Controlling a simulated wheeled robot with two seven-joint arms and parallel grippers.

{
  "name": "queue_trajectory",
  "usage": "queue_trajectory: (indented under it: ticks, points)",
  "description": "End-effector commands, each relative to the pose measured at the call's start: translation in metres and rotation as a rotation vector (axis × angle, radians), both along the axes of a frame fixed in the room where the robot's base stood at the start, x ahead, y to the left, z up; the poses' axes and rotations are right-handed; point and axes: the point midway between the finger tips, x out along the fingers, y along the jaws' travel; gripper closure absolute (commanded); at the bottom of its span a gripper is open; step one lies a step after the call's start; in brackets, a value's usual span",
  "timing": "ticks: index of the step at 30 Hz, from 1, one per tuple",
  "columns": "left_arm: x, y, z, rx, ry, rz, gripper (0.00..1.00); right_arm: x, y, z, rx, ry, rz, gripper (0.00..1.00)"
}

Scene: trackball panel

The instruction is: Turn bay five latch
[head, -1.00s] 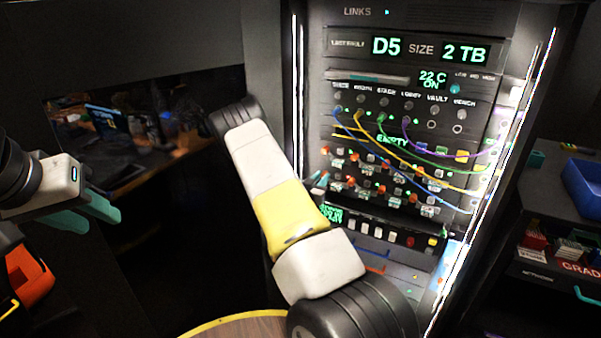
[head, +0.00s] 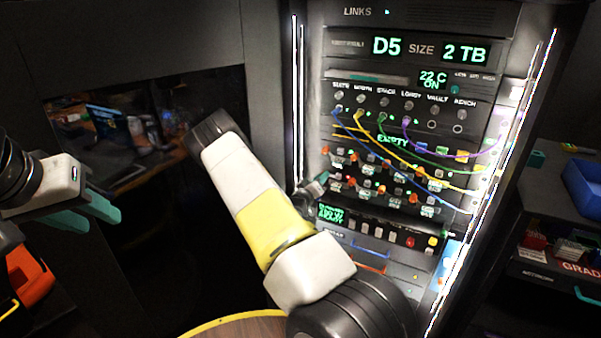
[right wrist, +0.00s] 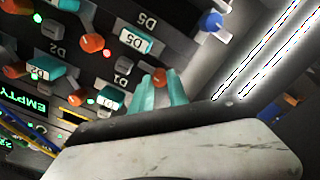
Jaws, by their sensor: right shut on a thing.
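The rack panel (head: 345,222) carries rows of bays with orange knobs and small white labels. In the right wrist view the panel is upside down, with a D5 label (right wrist: 136,42) on a teal-edged tab and an orange knob (right wrist: 92,42) beside it. My right gripper (head: 322,178) is at the panel's left edge by the lower bay row. Its teal fingers (right wrist: 160,78) are close together, shut on a small part, apparently the bay five latch, which the fingers mostly hide. My left gripper (head: 108,206) is open and empty, away from the panel at the left.
Coloured cables (head: 440,155) droop across the rack above the bays. Bright light strips line both rack sides. A blue bin (head: 582,188) sits on the shelf at right. A round wooden top (head: 240,326) lies below my right arm.

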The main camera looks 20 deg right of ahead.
Motion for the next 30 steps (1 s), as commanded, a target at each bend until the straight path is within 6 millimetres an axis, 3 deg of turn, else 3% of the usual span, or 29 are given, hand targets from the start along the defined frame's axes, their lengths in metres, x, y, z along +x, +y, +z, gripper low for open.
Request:
queue_trajectory:
  ticks: [18, 30]
  points:
    - [0.0000, 0.0000, 0.0000, 0.000, 0.000, 0.000, 0.64, 0.0011, 0.0017, -0.0015, -0.369, 0.432, 0.003, 1.00]
    - [0.0000, 0.0000, 0.0000, 0.000, 0.000, 0.000, 0.64, 0.0011, 0.0016, -0.0021, -0.515, 0.603, 0.003, 1.00]
